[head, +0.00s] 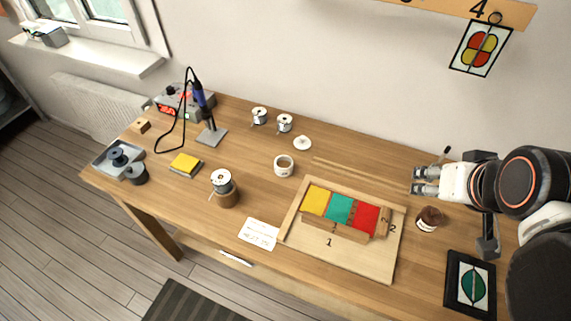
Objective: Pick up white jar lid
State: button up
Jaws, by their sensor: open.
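The white jar lid (303,142), a small round disc with a raised middle, lies on the wooden table near its back edge. A white open-topped jar (284,166) stands in front of it and to its left, apart from it. My gripper (416,181) is at the right, over the table's back right part, with its fingers pointing left. It is open, with nothing seen between its fingers. It is well to the right of the lid and not touching it.
Two white spools (260,116) stand left of the lid. Thin wooden strips (360,174) lie between it and my gripper. A wooden board (345,262) with coloured glass pieces is in front. A brown jar (429,218) stands near my gripper. A soldering iron stand (212,136) is further left.

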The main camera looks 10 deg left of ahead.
aim_at(302, 143)
jog(key=j+z, duration=0.4)
jog(key=j, duration=1.7)
